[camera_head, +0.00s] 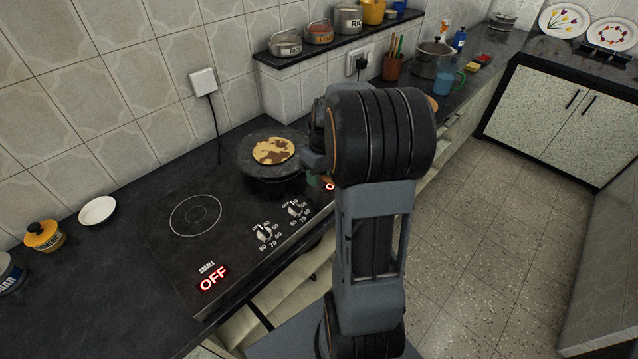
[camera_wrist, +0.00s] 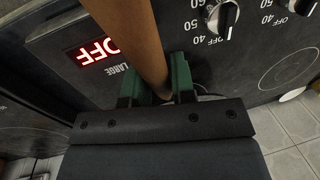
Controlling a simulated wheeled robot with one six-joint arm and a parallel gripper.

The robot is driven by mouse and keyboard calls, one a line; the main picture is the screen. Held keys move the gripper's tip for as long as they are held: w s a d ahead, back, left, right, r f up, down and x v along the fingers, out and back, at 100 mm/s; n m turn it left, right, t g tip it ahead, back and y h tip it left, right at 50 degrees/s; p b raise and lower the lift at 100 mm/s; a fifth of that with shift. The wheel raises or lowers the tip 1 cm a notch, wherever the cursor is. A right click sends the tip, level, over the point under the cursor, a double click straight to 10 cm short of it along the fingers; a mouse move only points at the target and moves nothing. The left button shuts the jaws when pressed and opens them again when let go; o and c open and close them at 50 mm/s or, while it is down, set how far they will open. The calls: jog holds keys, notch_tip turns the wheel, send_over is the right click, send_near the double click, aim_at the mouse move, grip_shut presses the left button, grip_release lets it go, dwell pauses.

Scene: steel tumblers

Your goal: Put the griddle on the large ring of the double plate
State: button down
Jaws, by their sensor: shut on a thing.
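The dark round griddle (camera_head: 248,150) holds a browned flatbread (camera_head: 273,150) and is over the far right end of the double plate (camera_head: 228,262). The large ring is hidden beneath it, and I cannot tell whether the griddle touches the plate. The small ring (camera_head: 195,215) is bare at the left. My gripper (camera_wrist: 157,88) has green fingers shut on the griddle's brown handle (camera_wrist: 138,35). In the head view my arm mostly hides the gripper and handle. The red OFF display (camera_wrist: 93,52) beside the LARGE label shows in the wrist view.
Two knobs (camera_head: 264,233) are on the plate's front part. A white saucer (camera_head: 97,210) and a yellow-lidded jar (camera_head: 44,236) stand at the left. A shelf (camera_head: 290,60) with several canisters is behind the griddle. A pot (camera_head: 432,60) and blue mug (camera_head: 443,83) stand farther right.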

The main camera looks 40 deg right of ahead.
aim_at(317, 193)
jog(key=shift+w+d+f, duration=0.35)
jog(key=shift+d+f, duration=0.05)
jog(key=shift+f, duration=1.65)
jog(key=c, duration=0.9)
grip_release()
jog(key=shift+s, duration=0.1)
jog(key=shift+c, duration=0.2)
notch_tip(317, 193, up, 11)
jog(key=d, duration=0.2)
jog(key=s+a+t+h, duration=0.1)
jog(key=s+a+t, duration=0.1)
jog(key=s+a, duration=0.3)
jog(key=s+a+m+t+h, duration=0.1)
jog(key=s+a, duration=0.5)
jog(key=a, duration=0.7)
jog(key=shift+a+r+t, duration=0.15)
jog(key=shift+a+t, duration=0.1)
jog(key=shift+t, duration=0.15)
